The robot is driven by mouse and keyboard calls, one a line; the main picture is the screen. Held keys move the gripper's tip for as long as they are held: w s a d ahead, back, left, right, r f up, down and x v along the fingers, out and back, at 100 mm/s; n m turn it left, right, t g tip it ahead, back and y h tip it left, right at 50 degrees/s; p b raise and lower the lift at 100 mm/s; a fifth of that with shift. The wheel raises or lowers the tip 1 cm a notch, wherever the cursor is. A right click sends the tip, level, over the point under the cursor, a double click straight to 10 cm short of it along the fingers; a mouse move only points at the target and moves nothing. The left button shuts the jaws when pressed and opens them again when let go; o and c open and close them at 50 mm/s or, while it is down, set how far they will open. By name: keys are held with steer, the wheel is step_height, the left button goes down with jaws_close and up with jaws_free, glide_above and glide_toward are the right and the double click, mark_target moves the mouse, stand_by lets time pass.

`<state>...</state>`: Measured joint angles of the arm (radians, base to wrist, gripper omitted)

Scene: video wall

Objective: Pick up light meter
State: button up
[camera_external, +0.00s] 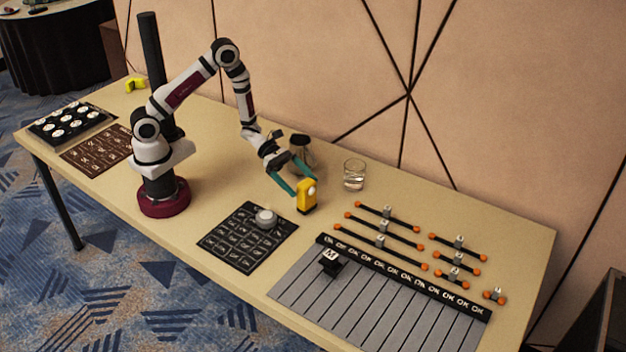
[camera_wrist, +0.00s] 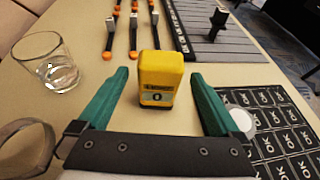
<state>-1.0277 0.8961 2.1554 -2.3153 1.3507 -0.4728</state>
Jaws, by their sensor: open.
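My gripper (camera_external: 288,187) has teal fingers and is open. In the wrist view the gripper (camera_wrist: 160,90) has one finger to the left of the meter and one to the right, with gaps on both sides. The meter stands between or just beyond the fingertips; I cannot tell exactly how deep.
A glass (camera_external: 354,174) stands behind and right of the meter. A dark-topped jar (camera_external: 301,150) is behind my gripper. A black grid mat (camera_external: 228,238) with a white disc (camera_external: 265,217) lies in front. Orange-ended bars (camera_external: 383,226) and a grey slatted board (camera_external: 370,305) are to the right.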

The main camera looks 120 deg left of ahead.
mark_target(307, 189)
steer(key=x, duration=0.3)
steer(key=shift+w+f, duration=0.1)
steer(key=shift+w, duration=0.1)
steer(key=c, duration=1.5)
steer(key=shift+c, duration=0.2)
